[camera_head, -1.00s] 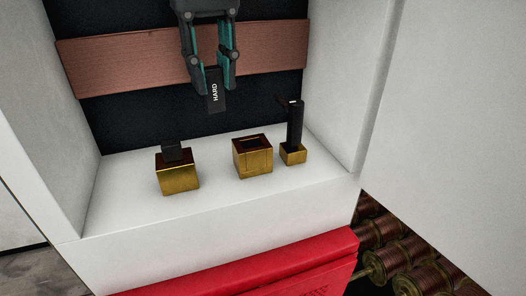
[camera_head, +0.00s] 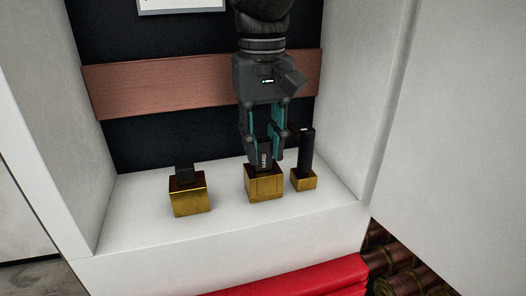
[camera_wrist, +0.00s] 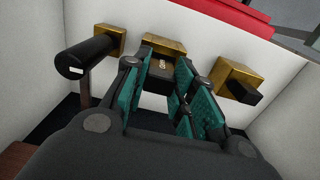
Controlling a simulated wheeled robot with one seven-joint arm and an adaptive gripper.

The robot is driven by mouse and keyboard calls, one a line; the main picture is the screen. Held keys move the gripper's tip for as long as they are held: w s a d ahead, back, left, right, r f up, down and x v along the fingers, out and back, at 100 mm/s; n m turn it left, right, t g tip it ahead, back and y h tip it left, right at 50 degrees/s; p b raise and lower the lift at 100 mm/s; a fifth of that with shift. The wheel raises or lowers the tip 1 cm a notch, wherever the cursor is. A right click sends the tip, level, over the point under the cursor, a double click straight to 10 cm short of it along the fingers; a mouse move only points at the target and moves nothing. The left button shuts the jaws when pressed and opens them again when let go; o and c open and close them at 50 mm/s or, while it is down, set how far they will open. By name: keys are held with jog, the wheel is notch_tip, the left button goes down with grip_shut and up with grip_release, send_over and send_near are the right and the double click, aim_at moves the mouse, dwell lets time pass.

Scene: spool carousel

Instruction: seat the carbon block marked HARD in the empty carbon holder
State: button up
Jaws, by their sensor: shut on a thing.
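The black carbon block marked HARD (camera_head: 264,159) is upright between the fingers of my gripper (camera_head: 264,153), which is shut on it. Its lower end meets the top of the middle brass carbon holder (camera_head: 265,186). How deep it sits inside is hidden. In the wrist view the block (camera_wrist: 157,72) shows its label between the teal finger pads, with the brass holder (camera_wrist: 168,43) right behind it.
A brass holder (camera_head: 190,201) with a black block (camera_head: 184,175) stands to the left. A small brass cup (camera_head: 303,182) with a tall black handle (camera_head: 306,153) stands close on the right. White walls flank the shelf; a red surface (camera_head: 300,277) lies below in front.

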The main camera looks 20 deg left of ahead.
aim_at(263, 140)
jog(key=shift+f, duration=1.15)
jog(key=shift+f, duration=0.15)
jog(key=o, duration=1)
jog(key=shift+o, duration=0.2)
jog(key=shift+r+b, duration=0.35)
jog(key=shift+r, duration=3.55)
notch_tip(263, 140, down, 8)
jog(key=shift+w+r+p, duration=0.1)
jog(key=shift+r+p, duration=0.15)
jog(key=shift+p, duration=0.2)
jog(key=shift+r, duration=1.65)
